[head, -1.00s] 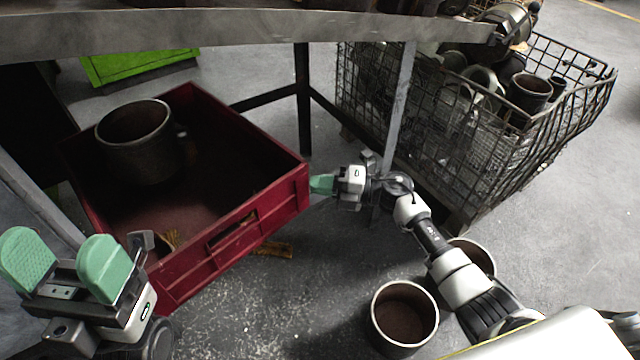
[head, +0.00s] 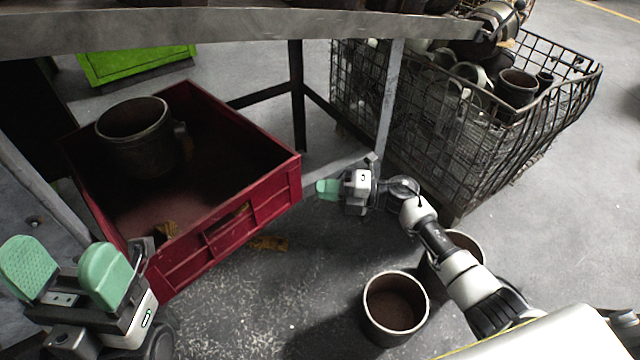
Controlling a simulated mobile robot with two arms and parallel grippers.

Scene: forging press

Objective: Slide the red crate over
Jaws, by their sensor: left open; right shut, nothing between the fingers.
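The red crate (head: 245,215) sits on the floor under the table, left of the middle of the head view. A dark metal pot (head: 138,150) stands inside it, with small brownish pieces near the front wall. My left gripper (head: 72,272) is open at the lower left, close to the crate's front left corner; I cannot tell whether it touches. My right gripper (head: 320,188) is shut and empty, just right of the crate's right corner, with a small gap between its green fingertips and the wall.
The table edge (head: 230,32) crosses the top, with a leg (head: 389,105) right of the crate. A wire basket (head: 480,130) of metal parts stands at the right. An open pot (head: 396,308) and another behind my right arm stand on the floor. A green box (head: 135,62) is behind.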

